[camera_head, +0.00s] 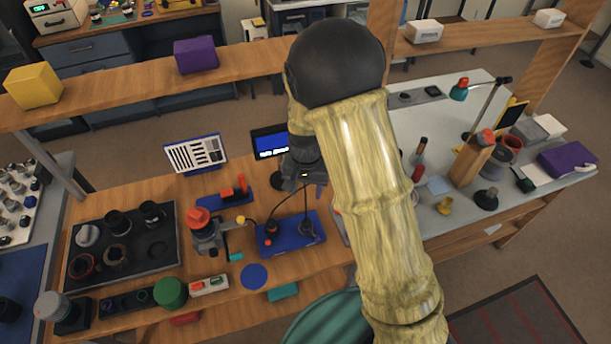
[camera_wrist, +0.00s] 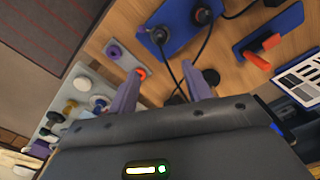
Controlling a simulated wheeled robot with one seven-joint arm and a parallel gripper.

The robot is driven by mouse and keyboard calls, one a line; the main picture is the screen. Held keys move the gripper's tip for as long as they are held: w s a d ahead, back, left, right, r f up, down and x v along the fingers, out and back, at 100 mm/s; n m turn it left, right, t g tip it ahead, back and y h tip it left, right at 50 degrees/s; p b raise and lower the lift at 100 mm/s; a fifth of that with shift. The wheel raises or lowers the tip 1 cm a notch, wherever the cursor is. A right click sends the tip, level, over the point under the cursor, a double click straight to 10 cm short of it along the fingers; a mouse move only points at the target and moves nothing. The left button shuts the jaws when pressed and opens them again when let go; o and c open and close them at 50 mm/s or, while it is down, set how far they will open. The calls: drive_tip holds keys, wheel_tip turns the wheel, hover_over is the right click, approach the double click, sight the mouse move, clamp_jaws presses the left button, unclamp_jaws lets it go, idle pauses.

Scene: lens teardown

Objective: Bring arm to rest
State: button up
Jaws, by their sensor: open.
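My arm reaches forward over the workbench (camera_head: 330,268) in the head view, its yellowish sleeve covering much of the picture's middle. My gripper (camera_head: 308,190) hangs above the bench, over the area near a blue mat (camera_head: 275,238) with dark cabled parts. In the wrist view my gripper (camera_wrist: 160,90) shows two purple-grey fingers spread apart with nothing between them. The blue mat (camera_wrist: 170,28) is ahead of the fingers, apart from them. The bench area under my arm is hidden in the head view.
A black tray (camera_head: 72,262) with lens parts lies at left. A red-topped device (camera_head: 205,232) stands beside it. A wooden shelf (camera_head: 130,90) with yellow (camera_head: 32,86) and purple (camera_head: 195,54) boxes crosses behind. A lamp (camera_head: 459,90) and a wooden block (camera_head: 468,162) stand at right.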

drive_tip(key=s+d+r+n+t, duration=0.2)
drive_tip(key=s+d+r, duration=0.9)
drive_tip(key=s+d, duration=0.1)
drive_tip(key=shift+s+d+n+t, duration=0.3)
drive_tip(key=shift+d+n, duration=0.1)
drive_tip(key=shift+d, duration=0.25)
drive_tip(key=shift+w, duration=0.1)
